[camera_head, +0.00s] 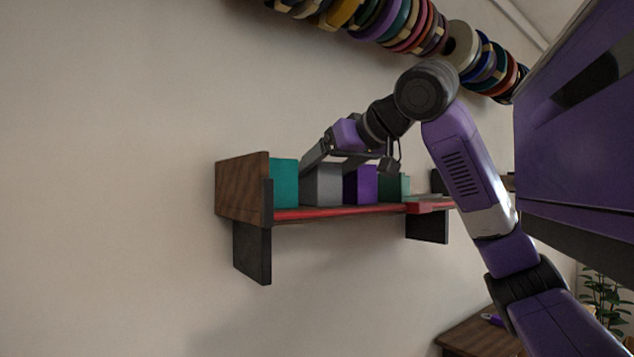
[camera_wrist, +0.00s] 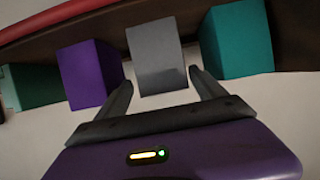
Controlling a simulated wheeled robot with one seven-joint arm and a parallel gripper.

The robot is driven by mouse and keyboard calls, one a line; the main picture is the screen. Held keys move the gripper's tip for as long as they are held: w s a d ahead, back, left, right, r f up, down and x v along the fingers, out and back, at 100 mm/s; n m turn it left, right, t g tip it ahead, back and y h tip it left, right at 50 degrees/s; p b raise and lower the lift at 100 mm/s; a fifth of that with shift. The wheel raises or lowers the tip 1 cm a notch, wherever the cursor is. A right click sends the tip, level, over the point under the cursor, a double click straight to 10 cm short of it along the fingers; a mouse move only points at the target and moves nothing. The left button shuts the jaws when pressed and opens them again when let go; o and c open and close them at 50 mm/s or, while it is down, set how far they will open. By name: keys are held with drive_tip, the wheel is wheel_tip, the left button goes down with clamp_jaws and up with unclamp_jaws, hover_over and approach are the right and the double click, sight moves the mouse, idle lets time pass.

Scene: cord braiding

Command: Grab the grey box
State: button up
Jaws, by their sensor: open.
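The grey box (camera_head: 323,187) stands on a wall shelf, between a teal box on its left and a purple box on its right in the head view. In the wrist view the grey box (camera_wrist: 155,55) sits in the gap between the fingers of my gripper (camera_wrist: 160,76). The fingers are spread, one on either side of the box's near end, with visible gaps. In the head view my gripper (camera_head: 338,158) is at the top of the grey box and hides part of it.
The teal box (camera_head: 285,183) and purple box (camera_head: 360,185) stand close beside it. A green box (camera_head: 394,188) is farther right. The shelf (camera_head: 240,188) has a wooden end panel and a red front edge. Cord spools (camera_head: 400,25) hang above.

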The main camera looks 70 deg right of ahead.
sight(310, 178)
drive_tip(key=shift+a+f+p+x, duration=0.15)
drive_tip(key=shift+p+x, duration=0.4)
drive_tip(key=shift+x, duration=0.75)
drive_tip(key=shift+a+f+p+x, duration=0.1)
drive_tip(key=shift+p+x, duration=0.45)
drive_tip(key=shift+x, duration=0.75)
drive_tip(key=c, duration=1.7)
drive_tip(key=shift+r, duration=0.15)
